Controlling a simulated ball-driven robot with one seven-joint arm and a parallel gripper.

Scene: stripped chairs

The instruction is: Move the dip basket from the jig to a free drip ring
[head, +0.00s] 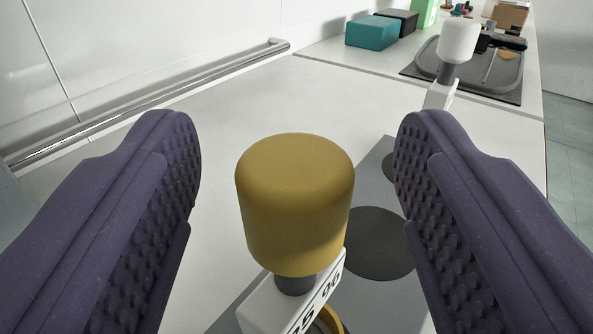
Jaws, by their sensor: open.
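A mustard-yellow rounded knob (295,205) stands upright in the middle of the head view, on a short dark neck above a white block (290,303) with black digits. It looks like a handle, perhaps the dip basket's; no basket body shows. My gripper (298,140) is open, with one purple studded jaw on each side of the knob and a gap on both sides. Part of a yellow ring (328,321) shows below the block, cut by the lower edge. A grey plate (372,168) with dark round patches (378,243) lies beyond; I cannot tell whether these are drip rings.
A similar white knob (458,40) on a white block (441,95) stands at the back right, near a grey tray (425,62) with dark items. A teal box (372,31) and a dark box (403,20) stand behind. A metal rail (150,101) runs along the wall. The bench left of centre is clear.

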